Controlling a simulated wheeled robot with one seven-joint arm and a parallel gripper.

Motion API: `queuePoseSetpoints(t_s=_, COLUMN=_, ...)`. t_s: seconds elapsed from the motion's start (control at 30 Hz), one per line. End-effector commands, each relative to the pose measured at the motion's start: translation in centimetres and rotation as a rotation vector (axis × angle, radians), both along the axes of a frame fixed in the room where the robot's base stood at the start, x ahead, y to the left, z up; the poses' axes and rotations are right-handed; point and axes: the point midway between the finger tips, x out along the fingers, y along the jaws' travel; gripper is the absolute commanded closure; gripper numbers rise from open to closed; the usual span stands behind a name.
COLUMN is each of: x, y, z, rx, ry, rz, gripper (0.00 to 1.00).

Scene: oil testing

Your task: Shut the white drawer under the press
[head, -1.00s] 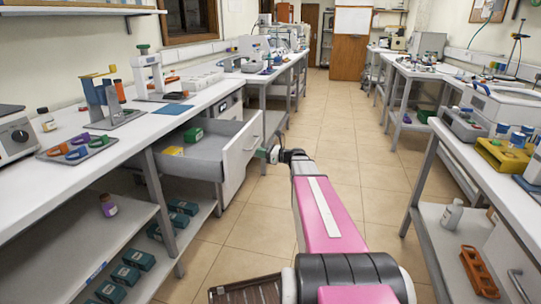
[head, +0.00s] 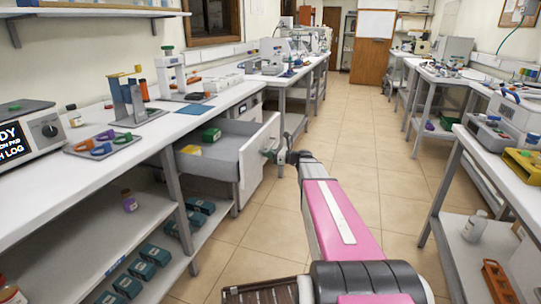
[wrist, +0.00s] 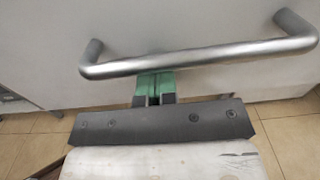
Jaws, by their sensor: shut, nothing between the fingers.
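The white drawer (head: 258,160) stands pulled out from under the left bench, its grey inside showing. It holds a green box (head: 211,134) and a yellow item (head: 189,150). In the wrist view, its white front (wrist: 190,22) fills the top, with a grey bar handle (wrist: 200,57) across it. My gripper (head: 268,153) is at the drawer front. Its green fingertips (wrist: 155,86) are shut and empty, right at the handle's lower edge; I cannot tell whether they touch it. A blue stand-like device (head: 128,100) and a white one (head: 172,72) stand on the bench above.
The left bench (head: 50,185) has a lower shelf with several teal boxes (head: 141,271) and a purple bottle (head: 129,201). The right bench (head: 490,150) carries racks and equipment. The tiled aisle (head: 345,120) between the benches is clear.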

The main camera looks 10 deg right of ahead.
Motion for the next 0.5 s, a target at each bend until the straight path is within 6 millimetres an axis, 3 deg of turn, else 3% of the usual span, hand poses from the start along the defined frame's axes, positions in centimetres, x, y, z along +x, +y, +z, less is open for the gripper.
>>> queuePoseSetpoints(t_s=0.23, x=2.7, y=4.4, z=0.0, rx=0.001, ry=0.000, rz=0.003, gripper=1.00)
queuePoseSetpoints(t_s=0.5, x=6.5, y=10.9, z=-0.1, rx=0.000, ry=0.000, rz=0.004, gripper=1.00)
